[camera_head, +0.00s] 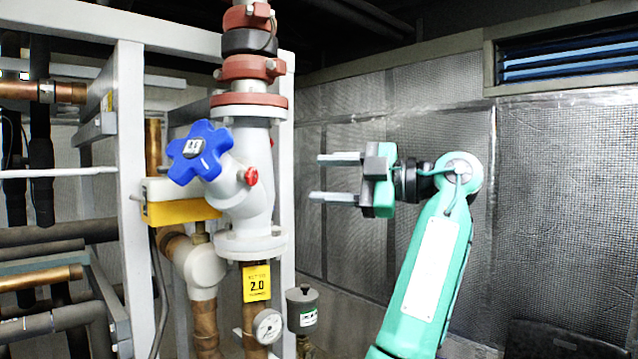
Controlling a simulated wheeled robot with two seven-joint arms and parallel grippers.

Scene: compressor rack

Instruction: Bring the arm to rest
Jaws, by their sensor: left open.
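My left gripper (318,177) is right of the middle of the head view, on my teal arm (433,265), which rises from the bottom edge. Its two grey fingers point left and stand apart, one above the other, with nothing between them. The fingertips are to the right of the white valve body (245,180) and its blue star-shaped handwheel (199,152), with a visible gap in the picture. My right gripper is not in view.
A white rack frame (131,200) with copper and dark pipes fills the left side. A pressure gauge (268,327) and a grey-capped fitting (302,310) are low beside the valve pipe. A mesh-covered wall (565,200) stands behind my arm.

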